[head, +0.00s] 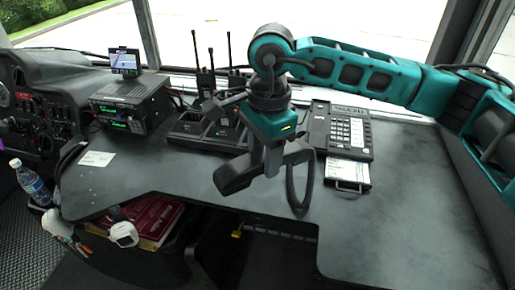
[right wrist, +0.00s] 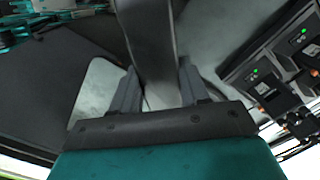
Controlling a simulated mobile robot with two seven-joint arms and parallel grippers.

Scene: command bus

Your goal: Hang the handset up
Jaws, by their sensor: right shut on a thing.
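The dark grey handset (head: 235,176) is in the grip of my right gripper (head: 272,160), held above the desk in front of the phone. In the right wrist view the handset (right wrist: 150,40) runs between the two fingers of my right gripper (right wrist: 157,88), which are shut on it. The black desk phone (head: 340,128) lies on the desk to the right of the gripper, with its keypad facing up. A dark cord (head: 300,206) loops down beside the handset towards the phone. My left gripper is not in view.
A charger with radios (head: 205,128) stands left of the arm, and a radio unit with a small screen (head: 130,103) farther left. A paper card (head: 97,158) lies on the desk (head: 400,220), whose right part is clear. A bottle (head: 30,182) stands at far left.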

